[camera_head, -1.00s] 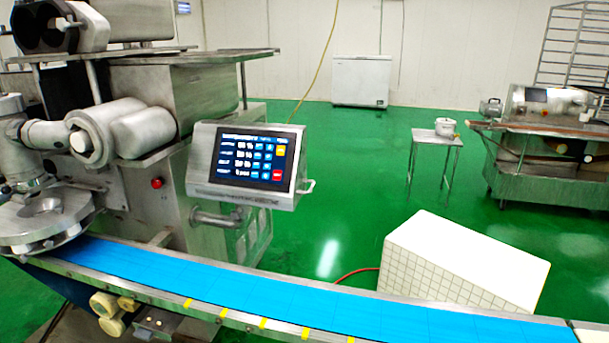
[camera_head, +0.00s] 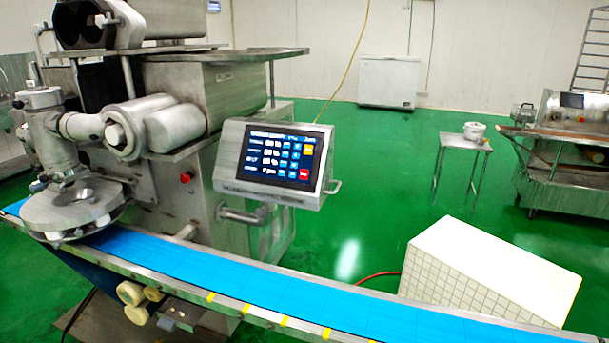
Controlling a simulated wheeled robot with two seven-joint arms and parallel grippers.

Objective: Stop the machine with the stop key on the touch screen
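The encrusting machine (camera_head: 222,95) stands at the left of the head view. Its touch screen (camera_head: 281,156) sits in a tilted grey metal box on a bracket at the machine's right side. The screen is lit, with rows of white figures and blue keys. A yellow key (camera_head: 308,150) is at its upper right and a red key (camera_head: 304,175) at its lower right; the lettering is too small to read surely. Neither of my grippers shows in the view, and nothing covers the screen.
A blue conveyor belt (camera_head: 310,299) runs across the front, below the screen. A red button (camera_head: 185,178) is on the machine body. A white tiled block (camera_head: 490,265) stands behind the belt at right. Green floor (camera_head: 375,170) is open between the machine and a small table (camera_head: 463,147).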

